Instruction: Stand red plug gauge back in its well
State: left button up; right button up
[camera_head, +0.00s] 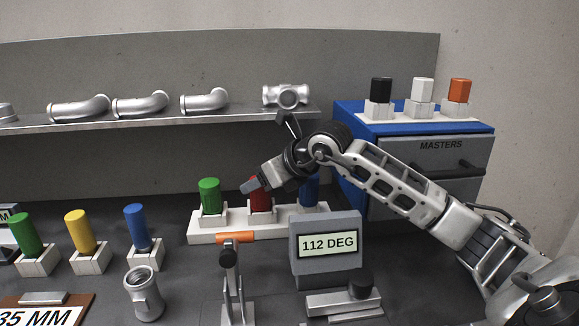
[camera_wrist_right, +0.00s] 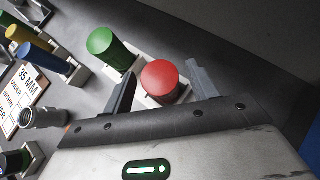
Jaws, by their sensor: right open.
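The red plug gauge (camera_head: 259,197) stands upright in the middle white well block of the rear rack (camera_head: 203,240). Its upper part is partly hidden by my right gripper (camera_head: 266,158). In the right wrist view, the gauge's round red top (camera_wrist_right: 160,77) lies between the two fingers of my right gripper (camera_wrist_right: 161,88), which are open with gaps on both sides. My left gripper is not in view.
A green gauge (camera_head: 209,196) and a blue gauge (camera_head: 310,190) stand on either side in the same rack. A grey "112 DEG" display (camera_head: 326,249) and an orange-topped stand (camera_head: 235,238) are in front. A blue MASTERS cabinet (camera_head: 350,124) is behind right.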

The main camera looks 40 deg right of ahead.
pick_arm(q)
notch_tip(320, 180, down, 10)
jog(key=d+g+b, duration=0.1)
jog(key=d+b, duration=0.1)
jog(key=b, duration=0.4)
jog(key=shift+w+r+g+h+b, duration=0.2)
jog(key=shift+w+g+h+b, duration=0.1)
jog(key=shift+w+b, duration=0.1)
pick_arm(e)
jog(key=v, duration=1.5)
jog(key=shift+s+f, duration=0.2)
jog(key=shift+f, duration=0.2)
